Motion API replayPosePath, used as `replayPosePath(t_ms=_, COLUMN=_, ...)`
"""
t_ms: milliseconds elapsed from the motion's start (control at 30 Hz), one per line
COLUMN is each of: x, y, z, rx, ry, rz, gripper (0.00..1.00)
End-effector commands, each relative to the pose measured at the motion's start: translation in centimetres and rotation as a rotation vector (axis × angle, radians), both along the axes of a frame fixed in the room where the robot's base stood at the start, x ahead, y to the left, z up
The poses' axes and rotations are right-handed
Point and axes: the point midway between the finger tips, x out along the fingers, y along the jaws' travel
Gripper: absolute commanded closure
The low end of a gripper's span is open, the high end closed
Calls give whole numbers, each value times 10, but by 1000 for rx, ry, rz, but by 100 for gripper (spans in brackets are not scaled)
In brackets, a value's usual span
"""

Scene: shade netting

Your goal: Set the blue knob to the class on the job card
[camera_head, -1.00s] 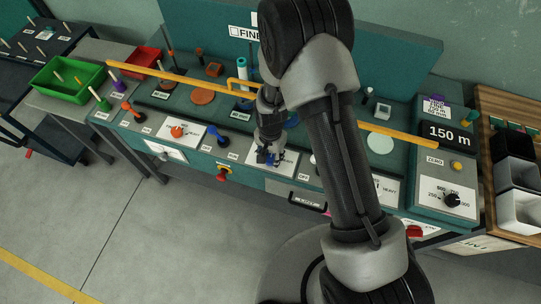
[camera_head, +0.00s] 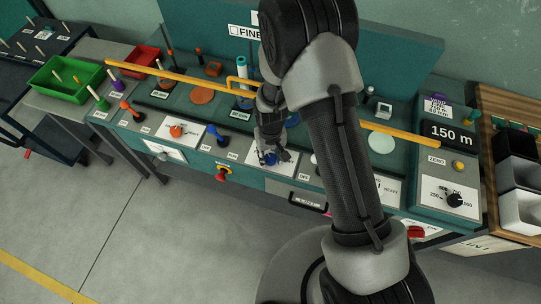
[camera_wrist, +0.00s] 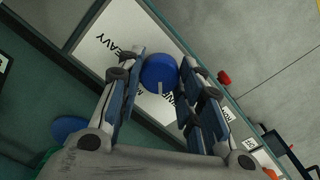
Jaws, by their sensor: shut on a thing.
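The blue knob (camera_wrist: 159,71) sits on a white dial plate (camera_wrist: 98,50) in the wrist view. HEAVY is printed at its left; a partly hidden label starting with M and one ending in NE are below. A pale pointer mark on the knob points down, between those two lower labels. My gripper (camera_wrist: 161,75) has its fingers on either side of the knob and is shut on it. In the head view the knob (camera_head: 270,158) shows under my gripper (camera_head: 271,150). A white sign (camera_head: 247,32) reading FINE is partly hidden by my arm.
A yellow rail (camera_head: 190,77) runs above the panel behind my gripper. A blue lever (camera_head: 216,133) and a red knob (camera_head: 223,173) are left of it. A 150 m display (camera_head: 448,135) and black dial (camera_head: 454,200) are at right. A green bin (camera_head: 67,78) is far left.

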Motion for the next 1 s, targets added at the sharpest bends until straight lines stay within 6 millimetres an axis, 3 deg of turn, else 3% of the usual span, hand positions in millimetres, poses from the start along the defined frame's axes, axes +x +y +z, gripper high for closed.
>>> replayPosePath(t_ms=400, x=0, y=0, z=0, rx=0, ry=-2, rz=189, gripper=90)
replayPosePath(t_ms=967, x=0, y=0, z=0, rx=0, ry=-1, rz=218, gripper=90)
replayPosePath(t_ms=1000, x=0, y=0, z=0, rx=0, ry=-1, rz=218, gripper=64)
